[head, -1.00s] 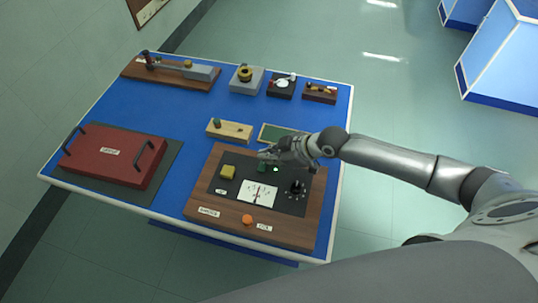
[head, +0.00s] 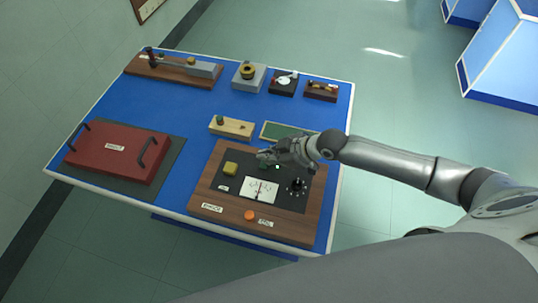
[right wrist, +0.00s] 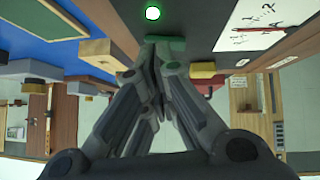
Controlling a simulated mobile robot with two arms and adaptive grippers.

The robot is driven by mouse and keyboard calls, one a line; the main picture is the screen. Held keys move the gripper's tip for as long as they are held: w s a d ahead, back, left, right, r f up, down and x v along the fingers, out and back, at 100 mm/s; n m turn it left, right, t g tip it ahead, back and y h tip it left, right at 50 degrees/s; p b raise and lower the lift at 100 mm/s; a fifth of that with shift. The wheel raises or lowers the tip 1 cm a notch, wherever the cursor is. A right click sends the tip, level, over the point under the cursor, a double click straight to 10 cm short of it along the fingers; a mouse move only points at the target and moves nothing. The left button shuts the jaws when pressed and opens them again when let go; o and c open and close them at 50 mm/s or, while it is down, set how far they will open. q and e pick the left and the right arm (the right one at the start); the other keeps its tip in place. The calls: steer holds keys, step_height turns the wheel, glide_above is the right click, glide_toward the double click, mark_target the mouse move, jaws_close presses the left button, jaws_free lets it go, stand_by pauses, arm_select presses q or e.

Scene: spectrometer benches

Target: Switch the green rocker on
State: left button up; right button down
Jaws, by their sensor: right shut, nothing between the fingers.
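The green rocker (right wrist: 172,44) is on the dark panel of a wooden-framed control board, close to a small round lamp (right wrist: 153,13) that glows bright. The lamp also shows in the head view (head: 277,167). My right gripper (head: 264,156) is over the panel, at the rocker, and hides most of it in the head view. In the right wrist view, the shut fingertips (right wrist: 154,46) are at the rocker's near edge; whether they touch it I cannot tell. Nothing is between the fingers. The rocker's tilt is unclear. My left gripper is out of view.
The board (head: 208,192) also carries a yellow block (head: 230,168), a white meter (head: 261,190), a black knob (head: 296,184) and an orange button (head: 249,215). A red handled case (head: 118,155) lies left. A wooden block (head: 232,128) and a green plate (head: 284,131) stand behind.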

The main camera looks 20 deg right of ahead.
steer(key=r+p, duration=0.2)
steer(key=r, duration=0.1)
steer(key=r+p, duration=0.1)
steer(key=shift+w+d+r+p, duration=0.1)
steer(key=shift+w+r+p, duration=0.15)
steer(key=shift+p, duration=0.15)
steer(key=shift+s+d+b, duration=0.25)
steer(key=shift+d+b, duration=0.45)
steer(key=shift+b, duration=0.1)
arm_select(q)
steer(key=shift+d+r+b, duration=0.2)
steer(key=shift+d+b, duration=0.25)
steer(key=shift+b, duration=0.65)
arm_select(e)
steer(key=w+v, duration=0.1)
steer(key=v, duration=0.7)
steer(key=shift+d+r, duration=0.3)
steer(key=shift+d, duration=0.1)
steer(key=shift+w, duration=0.1)
